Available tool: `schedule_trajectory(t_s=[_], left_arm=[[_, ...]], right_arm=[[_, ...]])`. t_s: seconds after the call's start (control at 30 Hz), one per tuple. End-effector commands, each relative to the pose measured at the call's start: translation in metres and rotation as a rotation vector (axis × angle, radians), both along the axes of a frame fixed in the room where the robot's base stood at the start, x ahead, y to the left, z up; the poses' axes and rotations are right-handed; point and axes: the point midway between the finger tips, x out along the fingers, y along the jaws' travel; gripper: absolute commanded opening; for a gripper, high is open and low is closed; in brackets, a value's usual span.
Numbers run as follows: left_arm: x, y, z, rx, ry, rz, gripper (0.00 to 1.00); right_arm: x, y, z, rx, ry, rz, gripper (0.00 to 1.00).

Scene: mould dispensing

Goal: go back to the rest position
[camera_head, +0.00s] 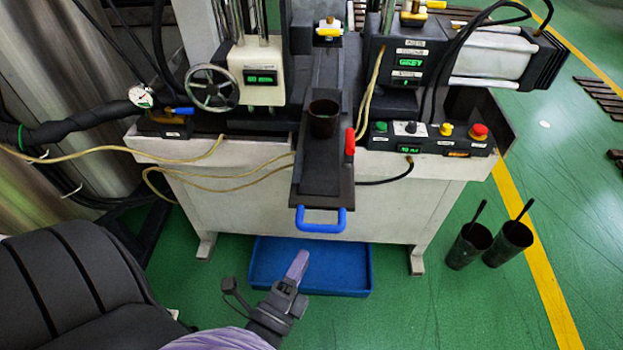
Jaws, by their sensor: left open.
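My left gripper (296,268) reaches in from the lower left, low in front of the machine. Its fingers are seen nearly edge-on, over the blue tray (342,283) on the floor; no object shows in them. It is apart from the blue handle (320,220) of the dark slide plate (322,178). A dark cup (323,119) stands upright on that plate. My right gripper is not in view.
The white machine bench (307,207) spans the middle, with a handwheel (211,88) and a button panel (430,138). Two dark pots (468,246) (508,244) with handles stand on the green floor at the right. The floor between bench and pots is clear.

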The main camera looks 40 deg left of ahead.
Motion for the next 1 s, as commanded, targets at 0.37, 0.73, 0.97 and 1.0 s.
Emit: schedule_trajectory(t_s=[0.37,0.73,0.97,1.0], left_arm=[[-0.003,0.0,0.0,0.0,0.0,0.0,0.58],[-0.065,-0.043,-0.199,-0.876,0.746,0.046,0.58],[-0.203,-0.019,-0.29,-1.259,1.217,0.7,0.58],[-0.216,-0.014,-0.293,-1.272,1.236,0.778,0.58]], right_arm=[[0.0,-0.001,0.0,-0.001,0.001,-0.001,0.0],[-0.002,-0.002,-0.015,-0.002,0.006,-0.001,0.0],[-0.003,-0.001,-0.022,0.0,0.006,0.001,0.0],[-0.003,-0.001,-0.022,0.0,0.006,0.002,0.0]])
